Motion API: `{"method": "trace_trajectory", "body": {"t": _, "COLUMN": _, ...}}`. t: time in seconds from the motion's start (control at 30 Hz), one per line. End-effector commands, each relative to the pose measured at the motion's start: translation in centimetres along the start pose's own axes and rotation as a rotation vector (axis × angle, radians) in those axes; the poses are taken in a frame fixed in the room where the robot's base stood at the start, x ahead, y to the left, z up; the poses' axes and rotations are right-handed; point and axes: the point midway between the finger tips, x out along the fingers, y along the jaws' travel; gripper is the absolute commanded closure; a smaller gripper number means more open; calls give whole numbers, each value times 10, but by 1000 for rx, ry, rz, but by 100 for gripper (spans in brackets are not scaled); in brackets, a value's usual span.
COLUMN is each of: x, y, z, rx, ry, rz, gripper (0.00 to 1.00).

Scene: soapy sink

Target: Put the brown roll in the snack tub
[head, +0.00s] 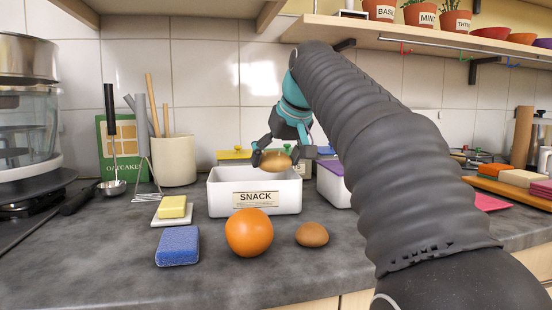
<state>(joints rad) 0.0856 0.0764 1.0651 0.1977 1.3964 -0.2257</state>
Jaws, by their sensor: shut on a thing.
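My gripper (276,158) is shut on a small brown roll (276,165). It holds the roll above the white snack tub (228,203), over its open top near the right half. The tub carries a "SNACK" label, and its inside is mostly hidden by its front wall. A second brown, rounded item (312,235), like a roll, lies on the counter to the right of an orange (249,232), in front of the tub.
A blue sponge (177,246) and a yellow block on a white dish (171,217) lie left of the orange. A white box with a purple lid (331,184) stands right of the tub. Behind are a utensil crock (174,160) and an oatcakes box (113,150). A shelf (400,45) hangs above.

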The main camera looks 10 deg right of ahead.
Motion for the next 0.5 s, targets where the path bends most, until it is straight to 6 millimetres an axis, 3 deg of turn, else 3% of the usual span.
{"method": "trace_trajectory", "body": {"t": 0.5, "x": 10, "y": 1, "z": 7, "rx": 0, "ry": 0, "rz": 0, "gripper": 51}}
